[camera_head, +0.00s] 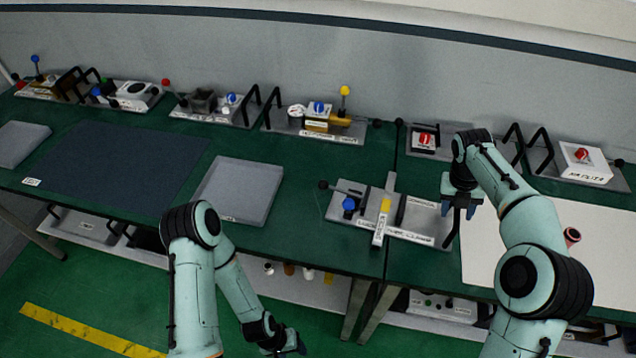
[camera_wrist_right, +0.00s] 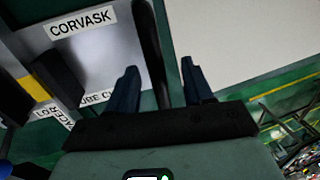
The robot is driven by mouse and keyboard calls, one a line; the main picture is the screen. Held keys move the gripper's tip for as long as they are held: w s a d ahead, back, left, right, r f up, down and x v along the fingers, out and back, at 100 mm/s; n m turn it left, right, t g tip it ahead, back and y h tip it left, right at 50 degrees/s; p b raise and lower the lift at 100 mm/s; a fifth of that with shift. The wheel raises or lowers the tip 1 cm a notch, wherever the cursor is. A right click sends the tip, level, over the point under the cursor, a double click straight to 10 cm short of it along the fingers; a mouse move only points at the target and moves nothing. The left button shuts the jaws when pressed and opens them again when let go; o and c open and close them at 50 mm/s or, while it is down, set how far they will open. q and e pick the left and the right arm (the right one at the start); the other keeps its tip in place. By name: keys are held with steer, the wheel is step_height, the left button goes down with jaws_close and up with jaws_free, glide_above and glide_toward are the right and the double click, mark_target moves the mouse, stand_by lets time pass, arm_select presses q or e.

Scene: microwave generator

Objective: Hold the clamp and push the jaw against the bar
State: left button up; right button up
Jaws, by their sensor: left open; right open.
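The clamp (camera_head: 415,235) is a grey plate fixture on the green table, with a blue knob, a yellow block and black upright pieces. A pale metal bar (camera_head: 379,232) crosses it. A black block, seemingly the jaw (camera_wrist_right: 57,80), stands beside the bar in the right wrist view. My right gripper (camera_head: 459,207) is open at the clamp's right end. A black handle (camera_wrist_right: 152,50) shows between its fingers (camera_wrist_right: 158,88); I cannot tell whether they touch it. My left gripper (camera_head: 292,348) is low in front of the table, away from the clamp; its fingers are small and dark.
A grey tray (camera_head: 238,190) lies left of the clamp, and a white sheet (camera_head: 590,240) lies to its right. Several fixtures with handles and knobs line the back, including one with a yellow-topped lever (camera_head: 344,91). A dark mat (camera_head: 120,165) is bare.

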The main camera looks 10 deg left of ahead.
arm_select(q)
steer(key=w+r+p, duration=0.1)
steer(key=w+r, duration=0.1)
steer(key=shift+w+r+p, duration=0.15)
steer(key=shift+w+p, duration=0.15)
steer(key=shift+w, duration=0.1)
arm_select(e)
step_height(320, 180, up, 13)
steer(key=a, duration=0.2)
steer(key=shift+w+a+r, duration=0.15)
steer(key=shift+a, duration=0.2)
steer(key=shift+c, duration=0.8)
steer(key=shift+w+a+f, duration=0.1)
steer(key=shift+w+f, duration=0.05)
steer(key=shift+f, duration=0.1)
steer(key=shift+w+r, duration=0.1)
steer(key=shift+w, duration=0.05)
steer(key=shift+d, duration=0.2)
